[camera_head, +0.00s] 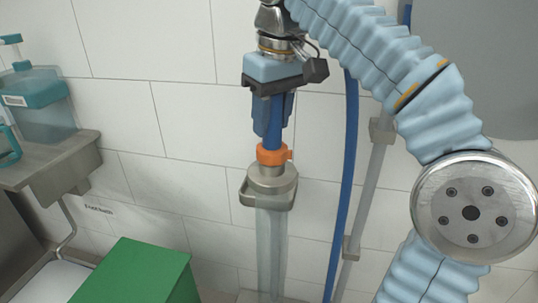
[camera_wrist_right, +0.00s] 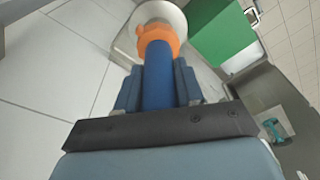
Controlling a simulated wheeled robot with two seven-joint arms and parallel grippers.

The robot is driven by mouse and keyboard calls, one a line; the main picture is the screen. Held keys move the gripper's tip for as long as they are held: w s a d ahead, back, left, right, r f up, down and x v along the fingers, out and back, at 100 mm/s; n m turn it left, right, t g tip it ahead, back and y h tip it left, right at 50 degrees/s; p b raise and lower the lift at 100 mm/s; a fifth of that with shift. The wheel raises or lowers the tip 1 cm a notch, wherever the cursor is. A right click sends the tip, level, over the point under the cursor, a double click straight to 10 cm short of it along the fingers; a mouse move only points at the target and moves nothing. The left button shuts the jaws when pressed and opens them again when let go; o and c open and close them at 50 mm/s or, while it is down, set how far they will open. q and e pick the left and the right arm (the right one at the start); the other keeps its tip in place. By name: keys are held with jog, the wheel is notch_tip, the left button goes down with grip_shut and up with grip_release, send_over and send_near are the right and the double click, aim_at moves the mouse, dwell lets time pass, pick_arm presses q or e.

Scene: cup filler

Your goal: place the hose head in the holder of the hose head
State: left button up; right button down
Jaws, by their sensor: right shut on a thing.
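The hose head is a blue tube with an orange collar (camera_head: 272,154) and a short metal end below it. My right gripper (camera_head: 273,118) is shut on the blue tube above the collar. In the right wrist view my right gripper (camera_wrist_right: 158,88) has a finger on each side of the tube, and the orange collar (camera_wrist_right: 158,38) lies beyond. The holder (camera_head: 266,191) is a grey metal cup on the wall above a clear vertical tube. The metal end meets the holder's top, nearly upright; how deep it sits is hidden. My left gripper is not in view.
A blue hose (camera_head: 345,170) hangs right of the holder, beside a grey pipe (camera_head: 366,190). A green box (camera_head: 140,275) stands at lower left. A grey shelf (camera_head: 50,165) with a teal-capped bottle (camera_head: 42,100) is at the left.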

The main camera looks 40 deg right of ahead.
jog(key=w+d+f, duration=0.6)
jog(key=w+f, duration=0.2)
jog(key=f, duration=0.3)
jog(key=shift+w+d+f, duration=0.3)
jog(key=shift+w+f, duration=0.1)
jog(key=shift+f, duration=0.1)
jog(key=c, duration=0.7)
grip_release()
notch_tip(320, 180, up, 12)
jog(key=s, duration=0.1)
jog(key=shift+s, duration=0.4)
